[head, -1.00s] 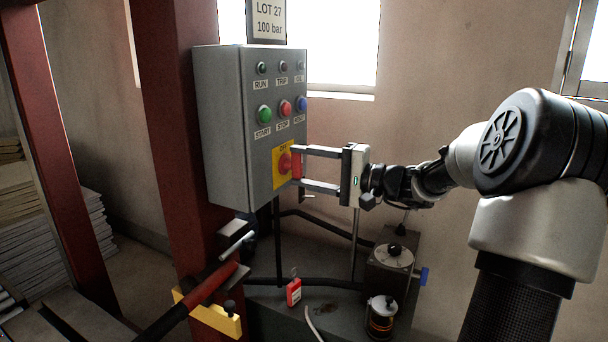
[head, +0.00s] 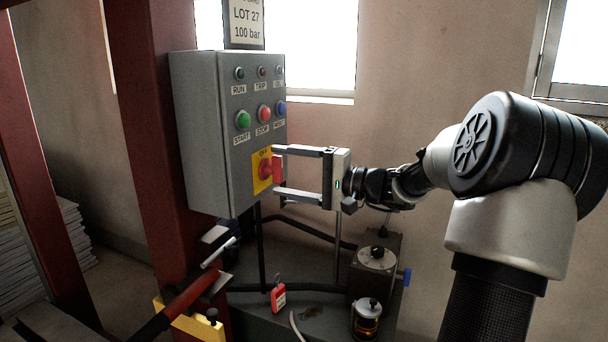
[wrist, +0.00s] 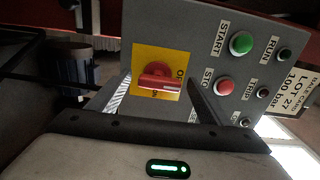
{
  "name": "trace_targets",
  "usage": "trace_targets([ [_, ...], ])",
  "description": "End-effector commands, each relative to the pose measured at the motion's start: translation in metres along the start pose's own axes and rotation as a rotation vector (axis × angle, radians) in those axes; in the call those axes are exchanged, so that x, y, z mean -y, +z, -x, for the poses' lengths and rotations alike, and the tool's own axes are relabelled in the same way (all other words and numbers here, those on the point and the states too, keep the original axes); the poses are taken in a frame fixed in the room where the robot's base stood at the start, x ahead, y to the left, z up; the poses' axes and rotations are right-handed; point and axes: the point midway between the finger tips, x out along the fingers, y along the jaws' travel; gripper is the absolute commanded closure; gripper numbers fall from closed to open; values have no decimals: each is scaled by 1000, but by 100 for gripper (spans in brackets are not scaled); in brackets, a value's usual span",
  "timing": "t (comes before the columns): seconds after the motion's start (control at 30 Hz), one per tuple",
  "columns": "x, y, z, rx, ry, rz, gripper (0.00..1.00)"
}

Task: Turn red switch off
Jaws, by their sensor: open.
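The red rotary switch (head: 271,168) sits on a yellow plate (head: 259,181) low on the front of a grey control box (head: 200,140). My gripper (head: 278,171) is open at the switch, with one finger above and one below its handle in the head view. Whether the fingers touch the handle cannot be told. In the wrist view the red switch (wrist: 158,83) shows its handle lying across the yellow plate (wrist: 147,58), with lettering partly covered by it. One finger shows to the right of the handle and another to the left.
Green START (head: 243,119) and red STOP (head: 264,112) buttons, a blue button (head: 281,108) and small lamps are above the switch. A red column (head: 150,120) stands left of the box. Below are a red tag (head: 278,297), pipes and a glass-bowled fitting (head: 366,318).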

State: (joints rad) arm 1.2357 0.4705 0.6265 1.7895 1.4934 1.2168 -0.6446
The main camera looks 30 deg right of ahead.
Motion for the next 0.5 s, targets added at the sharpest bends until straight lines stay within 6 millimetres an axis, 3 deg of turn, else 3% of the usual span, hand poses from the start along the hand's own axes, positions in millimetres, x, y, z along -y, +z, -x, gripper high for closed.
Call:
trace_targets([
  [0.17,1,-1,26,-5,2,0,28],
  [0.5,2,-1,109,-6,1,1,28],
])
